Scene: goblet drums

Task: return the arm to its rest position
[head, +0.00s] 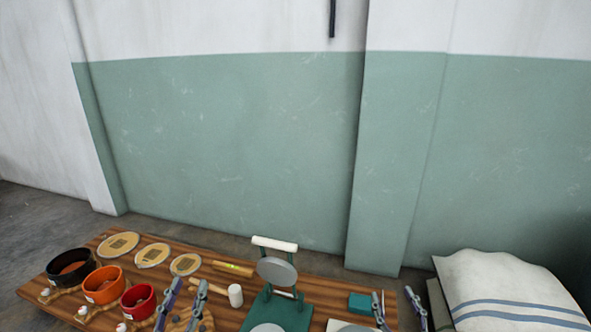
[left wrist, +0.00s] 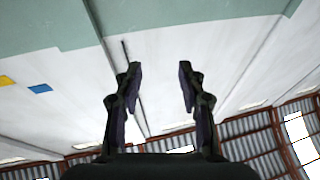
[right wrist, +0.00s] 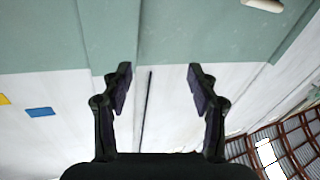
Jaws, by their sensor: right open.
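My left gripper (head: 183,297) shows at the bottom of the head view, in front of the wooden table. Its two fingers stand apart with nothing between them, as the left wrist view (left wrist: 160,80) also shows. My right gripper (head: 398,308) is at the bottom right of the head view, by the table's right end. It is open and empty, as the right wrist view (right wrist: 160,80) also shows. Both wrist views face the wall and roof, with no object near the fingertips.
The wooden table (head: 210,262) holds a black bowl (head: 70,266), an orange bowl (head: 104,284), a red bowl (head: 138,301), round discs (head: 118,245), a mallet (head: 235,295) and a green stand (head: 262,309). A striped white sack (head: 505,290) is at right. The space above the table is clear.

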